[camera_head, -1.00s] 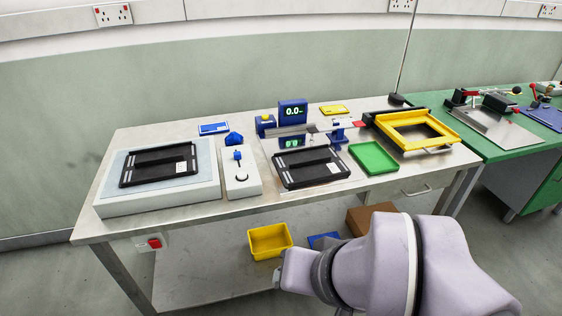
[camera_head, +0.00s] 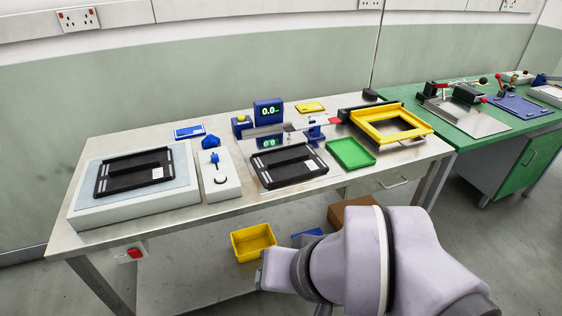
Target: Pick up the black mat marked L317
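Two black mats, each tray-like with a raised bar and a small white label, lie on the steel bench. One black mat (camera_head: 120,184) lies on the pale block at the left. The other black mat (camera_head: 268,180) lies on the bench top in front of the blue display unit. The labels are too small to read, so I cannot tell which is L317. My arm shows at the bottom right, in front of the bench and apart from both mats. My gripper's fingers are not visible.
A white box with a blue knob (camera_head: 222,187) stands between the mats. A green tray (camera_head: 351,153) and a yellow frame (camera_head: 420,128) lie right of the second mat. The blue display unit (camera_head: 269,112) stands behind it. A yellow bin (camera_head: 252,242) is below the bench top.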

